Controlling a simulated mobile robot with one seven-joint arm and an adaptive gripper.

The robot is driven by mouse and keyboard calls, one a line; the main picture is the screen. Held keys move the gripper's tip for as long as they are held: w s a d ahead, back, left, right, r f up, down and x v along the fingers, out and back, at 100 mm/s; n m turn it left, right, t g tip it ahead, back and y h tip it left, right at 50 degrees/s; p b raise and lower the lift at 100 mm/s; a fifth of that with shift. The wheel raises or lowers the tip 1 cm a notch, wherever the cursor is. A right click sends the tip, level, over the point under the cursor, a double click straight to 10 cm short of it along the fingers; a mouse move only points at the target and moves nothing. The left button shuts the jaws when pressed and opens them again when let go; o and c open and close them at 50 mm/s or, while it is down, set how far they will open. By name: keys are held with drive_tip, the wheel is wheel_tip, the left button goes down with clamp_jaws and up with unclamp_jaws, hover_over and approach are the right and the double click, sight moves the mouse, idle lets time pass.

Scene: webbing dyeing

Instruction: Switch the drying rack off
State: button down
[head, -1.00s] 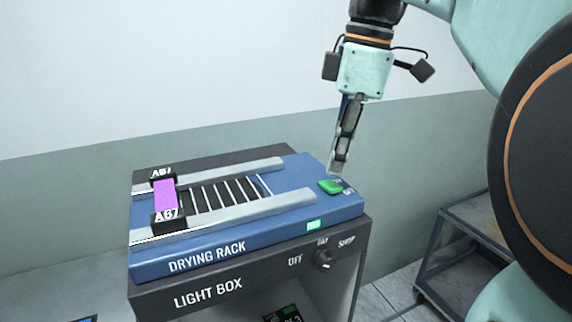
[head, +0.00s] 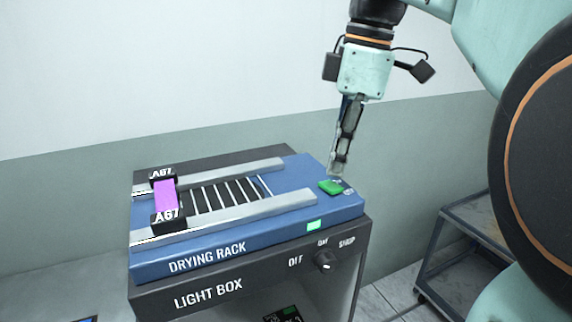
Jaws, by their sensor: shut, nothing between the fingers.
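The blue drying rack (head: 290,238) sits on top of the dark light box (head: 250,285). A green switch (head: 329,187) is on the right of its top face, with small markings beside it that I cannot read. A small green light (head: 314,225) glows on its front edge. My gripper (head: 337,173) points down just above and behind the green switch. Its fingers are shut and empty. I cannot tell if the fingertips touch the switch.
A purple webbing piece (head: 166,195) in black clamps marked A67 lies across the rack's left rails. The light box has a knob (head: 323,261) marked OFF, DAY and SHOP. A metal cart (head: 465,240) stands at the right. A wall is behind.

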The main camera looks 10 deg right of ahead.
sight(335, 187)
drive_tip(key=shift+f+b, duration=0.95)
drive_tip(key=shift+f, duration=0.35)
idle(0.5)
drive_tip(key=shift+r, duration=0.1)
wheel_tip(335, 187, up, 7)
drive_tip(key=p, duration=0.7)
idle(0.3)
